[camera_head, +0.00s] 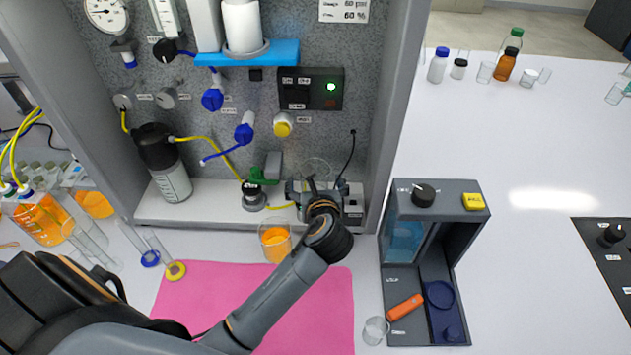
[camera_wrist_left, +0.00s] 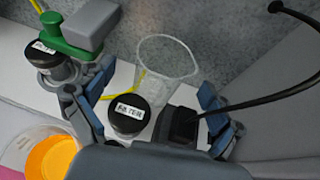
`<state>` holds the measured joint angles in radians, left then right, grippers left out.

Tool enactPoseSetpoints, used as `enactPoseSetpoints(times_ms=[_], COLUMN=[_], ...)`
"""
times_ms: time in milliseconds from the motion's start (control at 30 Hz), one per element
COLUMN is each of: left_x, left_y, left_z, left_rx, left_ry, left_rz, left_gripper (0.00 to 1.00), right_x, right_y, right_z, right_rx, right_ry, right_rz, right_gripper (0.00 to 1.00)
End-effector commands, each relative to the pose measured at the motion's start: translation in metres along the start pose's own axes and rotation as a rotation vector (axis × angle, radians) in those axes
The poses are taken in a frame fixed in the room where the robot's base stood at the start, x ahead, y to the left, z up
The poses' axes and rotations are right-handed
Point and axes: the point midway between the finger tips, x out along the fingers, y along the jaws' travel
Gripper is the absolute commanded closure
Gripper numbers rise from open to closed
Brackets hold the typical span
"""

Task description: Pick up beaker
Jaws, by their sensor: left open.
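A clear, empty beaker (camera_wrist_left: 167,62) stands at the back of the rig's ledge. It shows faintly in the head view (camera_head: 316,166), beyond my left gripper (camera_head: 314,188). In the left wrist view, my left gripper (camera_wrist_left: 152,100) is open, its fingers spread to the left and right with the beaker ahead between them. I cannot tell whether a finger touches the glass. A black cap labelled FILTER (camera_wrist_left: 130,114) sits nearer, between the fingers. Another beaker, holding orange liquid (camera_head: 275,242), stands in front of the ledge, beside my left forearm. My right gripper is not in view.
A green-handled valve (camera_wrist_left: 65,35) stands left of the fingers. A black cable (camera_head: 346,158) hangs at the right. The rig's side wall (camera_head: 403,110) is close on the right.

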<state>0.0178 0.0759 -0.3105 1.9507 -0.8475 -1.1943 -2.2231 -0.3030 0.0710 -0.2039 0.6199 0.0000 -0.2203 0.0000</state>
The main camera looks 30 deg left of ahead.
Motion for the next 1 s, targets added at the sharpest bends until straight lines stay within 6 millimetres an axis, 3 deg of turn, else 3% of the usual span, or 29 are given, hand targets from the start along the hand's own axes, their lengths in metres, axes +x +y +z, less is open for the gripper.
enactPoseSetpoints(times_ms=[433,733,767,1000], left_x=[0.048,0.054,0.054,0.053], left_y=[-0.005,-0.005,-0.005,-0.005], left_z=[0.001,0.000,0.000,0.000], left_rx=[0.002,0.000,0.000,0.001], left_ry=[0.001,0.000,0.000,0.000], left_rz=[0.000,-0.002,-0.002,-0.002], left_gripper=[0.07,0.07,0.09,0.58], right_x=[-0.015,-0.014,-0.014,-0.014], right_y=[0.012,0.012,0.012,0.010], right_z=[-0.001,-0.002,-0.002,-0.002], right_rx=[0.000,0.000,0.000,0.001], right_ry=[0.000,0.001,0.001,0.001], right_rz=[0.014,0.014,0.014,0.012], right_gripper=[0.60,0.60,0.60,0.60])
